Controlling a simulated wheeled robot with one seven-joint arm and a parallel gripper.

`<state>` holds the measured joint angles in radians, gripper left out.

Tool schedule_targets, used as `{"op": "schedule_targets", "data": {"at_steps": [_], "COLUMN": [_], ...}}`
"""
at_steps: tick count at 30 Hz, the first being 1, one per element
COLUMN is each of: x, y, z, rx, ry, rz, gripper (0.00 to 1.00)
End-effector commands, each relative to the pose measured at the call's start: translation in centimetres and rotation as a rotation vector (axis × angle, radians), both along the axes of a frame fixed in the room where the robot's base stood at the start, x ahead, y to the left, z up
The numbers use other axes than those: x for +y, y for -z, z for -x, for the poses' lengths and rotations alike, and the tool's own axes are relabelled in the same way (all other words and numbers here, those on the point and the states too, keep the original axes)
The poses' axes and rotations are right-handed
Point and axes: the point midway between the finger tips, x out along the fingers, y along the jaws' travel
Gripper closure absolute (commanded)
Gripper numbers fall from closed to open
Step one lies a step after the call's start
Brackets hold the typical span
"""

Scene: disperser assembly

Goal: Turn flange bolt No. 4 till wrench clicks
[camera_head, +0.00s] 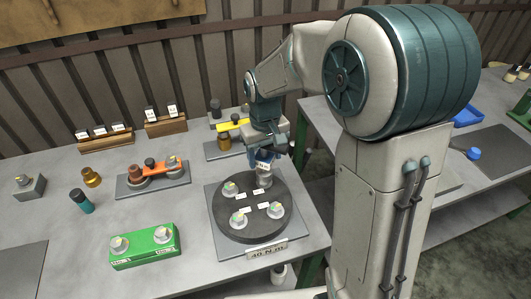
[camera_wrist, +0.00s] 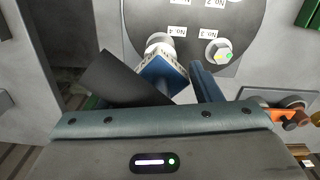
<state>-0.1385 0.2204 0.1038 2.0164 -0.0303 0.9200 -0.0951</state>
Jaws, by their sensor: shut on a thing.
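My gripper (camera_head: 263,158) is at the flange's back right edge, above a bolt. In the wrist view it is shut on a blue wrench (camera_wrist: 160,71) with a white printed band and a dark handle (camera_wrist: 120,80). The wrench's front end is at bolt No. 4; whether it fully seats is hidden.
A green block (camera_head: 146,262) with two bolts stands front left of the flange. A grey plate (camera_head: 180,180) with an orange link is to the left. Small wooden label stands (camera_head: 105,138) are at the back.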

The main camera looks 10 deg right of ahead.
Motion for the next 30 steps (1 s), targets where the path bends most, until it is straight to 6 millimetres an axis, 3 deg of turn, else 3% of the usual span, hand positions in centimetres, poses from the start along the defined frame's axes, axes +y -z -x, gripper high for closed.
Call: {"op": "schedule_targets", "data": {"at_steps": [22,30], "x": [0.0,0.1], "y": [1.9,1.8], "z": [0.0,0.0], "rx": [-0.002,-0.002], "ry": [0.001,0.109], "rz": [-0.001,0.0], "gripper": [0.78,0.78]}}
